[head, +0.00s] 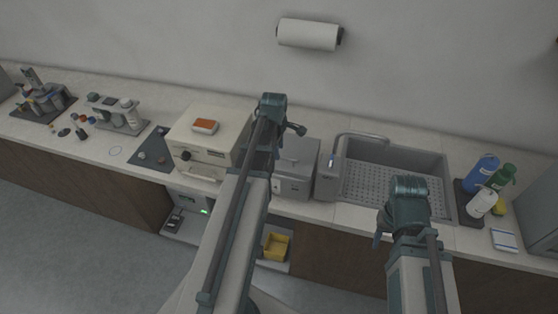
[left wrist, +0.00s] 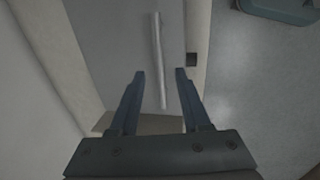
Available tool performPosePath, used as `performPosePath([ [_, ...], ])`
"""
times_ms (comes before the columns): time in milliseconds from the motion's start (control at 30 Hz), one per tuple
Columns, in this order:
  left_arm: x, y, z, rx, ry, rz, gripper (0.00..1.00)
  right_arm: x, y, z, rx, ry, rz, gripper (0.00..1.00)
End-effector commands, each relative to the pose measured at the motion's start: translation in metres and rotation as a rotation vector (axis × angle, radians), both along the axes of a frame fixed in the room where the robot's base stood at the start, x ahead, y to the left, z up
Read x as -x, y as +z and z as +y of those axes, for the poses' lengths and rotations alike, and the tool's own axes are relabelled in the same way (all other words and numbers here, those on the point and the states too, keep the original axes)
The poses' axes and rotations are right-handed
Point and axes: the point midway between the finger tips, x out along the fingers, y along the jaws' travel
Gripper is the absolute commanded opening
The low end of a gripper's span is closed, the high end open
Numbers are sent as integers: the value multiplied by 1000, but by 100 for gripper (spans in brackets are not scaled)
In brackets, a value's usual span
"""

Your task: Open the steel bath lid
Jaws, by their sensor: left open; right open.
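The steel bath (head: 296,168) is a grey metal box on the counter, left of the sink, partly hidden behind my left arm. Its lid looks shut. In the left wrist view the flat grey lid (left wrist: 112,45) fills the upper middle, with a long pale bar handle (left wrist: 157,60) across it. My left gripper (left wrist: 160,74) is open and empty. The handle shows between its two fingers in that view; I cannot tell the height gap. In the head view its fingers are mostly hidden. My right gripper (head: 379,238) is open, in front of the sink, away from the bath.
A cream press (head: 205,145) with an orange block (head: 204,126) on top stands left of the bath. The sink (head: 395,175) with its faucet is to the right. Bottles (head: 483,175) stand beyond it. A yellow bin (head: 276,246) sits below the counter.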

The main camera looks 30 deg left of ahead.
Motion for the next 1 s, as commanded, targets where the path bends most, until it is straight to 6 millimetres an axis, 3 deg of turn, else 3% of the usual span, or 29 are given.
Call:
performPosePath([
  [33,-2,-14,1,0,0,0,47,0,-14,0,0,1,0,50],
  [200,-5,-27,1,0,0,0,47,0,-27,0,1,5,0,50],
  [533,-6,-28,1,0,0,0,47,0,-28,0,1,7,0,50],
  [567,-6,-28,1,0,0,0,45,0,-28,0,1,7,0,50],
  [800,-5,-28,1,0,0,0,2,0,-28,0,1,7,0,50],
  [1000,-6,-28,1,0,0,0,0,0,-28,0,1,6,0,50],
])
